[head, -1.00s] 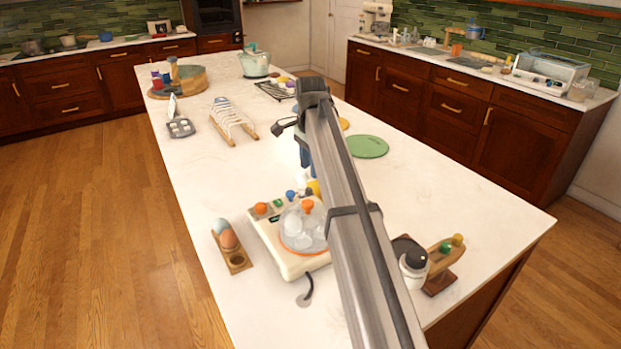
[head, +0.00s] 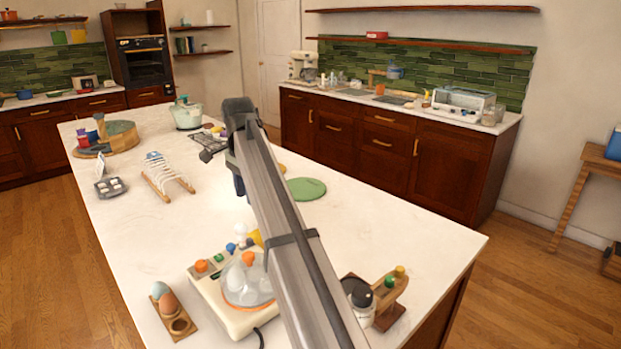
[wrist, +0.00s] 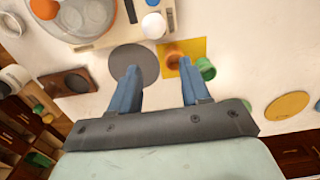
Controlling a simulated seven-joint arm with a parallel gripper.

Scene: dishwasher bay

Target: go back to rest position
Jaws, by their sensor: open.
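My gripper (wrist: 158,75) is open in the wrist view, with two blue fingers apart and nothing held between them. The fingers point over the pale island countertop (head: 400,250). Beyond their tips in the picture lie a grey round disc (wrist: 134,64) and a yellow square (wrist: 182,60) with an orange and a green cup-like piece. I cannot judge the fingers' height above these. In the head view my arm link hides most of the gripper; only a bit of blue shows beside it.
A cream egg cooker (head: 235,312) with a clear dome, a wooden egg holder (head: 180,325) and a dark-capped jar (head: 361,305) stand at the near end. A white rack (head: 168,177) and green disc (head: 306,189) lie farther back.

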